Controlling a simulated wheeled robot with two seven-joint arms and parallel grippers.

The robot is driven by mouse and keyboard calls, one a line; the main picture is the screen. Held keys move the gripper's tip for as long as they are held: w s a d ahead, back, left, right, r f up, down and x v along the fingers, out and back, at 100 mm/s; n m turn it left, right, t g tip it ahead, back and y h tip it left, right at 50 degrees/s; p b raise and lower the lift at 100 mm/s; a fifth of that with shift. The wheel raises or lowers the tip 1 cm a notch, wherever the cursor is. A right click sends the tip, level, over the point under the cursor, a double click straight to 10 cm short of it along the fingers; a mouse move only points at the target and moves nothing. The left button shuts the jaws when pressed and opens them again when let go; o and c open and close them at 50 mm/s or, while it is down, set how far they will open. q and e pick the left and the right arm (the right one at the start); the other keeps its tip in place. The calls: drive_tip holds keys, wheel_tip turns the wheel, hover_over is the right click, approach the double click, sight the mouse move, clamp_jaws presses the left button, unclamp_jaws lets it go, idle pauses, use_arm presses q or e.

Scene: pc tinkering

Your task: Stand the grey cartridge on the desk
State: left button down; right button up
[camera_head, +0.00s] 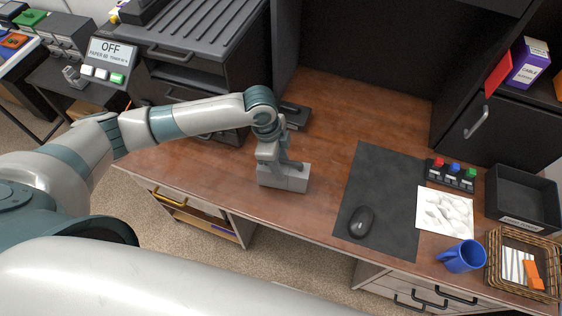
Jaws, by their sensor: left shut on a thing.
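The grey cartridge (288,182) is a light grey block at the front of the wooden desk (222,183), left of the black mat. My left gripper (279,165) reaches down over it from above and is shut on it. The cartridge looks long side across, close to the desk top; I cannot tell whether its underside touches the wood. The gripper covers part of its upper side. A large pale link of my own body fills the bottom of the view, and my right gripper is not seen.
A black mat (385,185) with a black mouse (361,223) lies right of the cartridge. Further right are a coloured button box (451,174), a sketch sheet (444,211), a blue mug (462,257), a black tray (522,198) and a wicker basket (496,271). Bare wood surrounds the cartridge.

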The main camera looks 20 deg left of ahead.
use_arm(q)
drive_tip(key=shift+f, duration=0.45)
idle(0.7)
drive_tip(key=c, duration=1)
unclamp_jaws()
drive_tip(key=p+v, duration=0.3)
drive_tip(key=d+p+v, duration=0.1)
drive_tip(key=p+v, duration=0.4)
drive_tip(key=p, duration=0.1)
drive_tip(key=shift+d+r, duration=0.4)
drive_tip(key=shift+r, duration=0.2)
drive_tip(key=shift+w+a+r+b, duration=0.1)
drive_tip(key=shift+a+r+b, duration=0.05)
drive_tip(key=shift+r+b, duration=0.35)
drive_tip(key=shift+b+v, duration=2.2)
drive_tip(key=shift+v, duration=5.95)
